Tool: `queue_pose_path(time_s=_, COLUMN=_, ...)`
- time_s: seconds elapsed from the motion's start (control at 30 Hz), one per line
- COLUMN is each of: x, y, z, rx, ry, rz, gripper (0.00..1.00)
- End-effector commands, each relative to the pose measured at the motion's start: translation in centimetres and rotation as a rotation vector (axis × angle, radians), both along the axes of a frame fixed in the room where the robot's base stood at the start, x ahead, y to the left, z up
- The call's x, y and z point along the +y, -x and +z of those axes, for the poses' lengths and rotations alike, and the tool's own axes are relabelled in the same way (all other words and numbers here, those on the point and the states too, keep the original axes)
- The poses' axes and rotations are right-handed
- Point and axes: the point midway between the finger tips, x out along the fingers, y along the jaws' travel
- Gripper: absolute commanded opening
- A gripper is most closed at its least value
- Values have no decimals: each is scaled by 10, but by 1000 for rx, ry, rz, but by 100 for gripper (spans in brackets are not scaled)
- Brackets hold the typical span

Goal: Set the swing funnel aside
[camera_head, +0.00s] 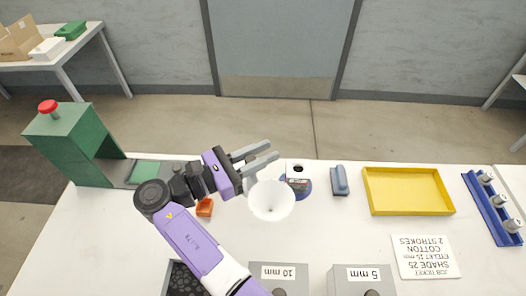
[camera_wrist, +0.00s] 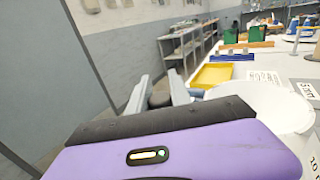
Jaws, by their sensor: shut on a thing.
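The swing funnel (camera_head: 271,201) is a white cone with its wide mouth facing up, just below and right of my gripper's fingers in the head view. It also shows at the right of the wrist view (camera_wrist: 265,103), partly behind my purple gripper body. My gripper (camera_head: 262,157) has its two grey fingers around a small dark part (camera_wrist: 160,99), seen between them in the wrist view. This looks like the funnel's grip, but the join to the cone is hidden. A white block with a dark hole (camera_head: 298,168) stands behind the funnel above a blue round base.
A green press with a red knob (camera_head: 68,140) stands at left. An orange piece (camera_head: 204,208) lies near my arm. To the right are a blue-grey block (camera_head: 340,181), a yellow tray (camera_head: 408,211), a job ticket (camera_head: 425,257) and a blue rack (camera_head: 488,205). Grey bins stand in front.

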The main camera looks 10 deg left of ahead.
Motion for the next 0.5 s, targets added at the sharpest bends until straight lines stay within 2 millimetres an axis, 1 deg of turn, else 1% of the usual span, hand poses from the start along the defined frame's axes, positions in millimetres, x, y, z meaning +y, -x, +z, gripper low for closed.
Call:
queue_pose_path(time_s=0.2, x=0, y=1, z=-2, rx=2, ry=-1, rz=-52, gripper=0)
queue_pose_path(time_s=0.5, x=-1, y=2, z=-2, rx=3, ry=-1, rz=-66, gripper=0)
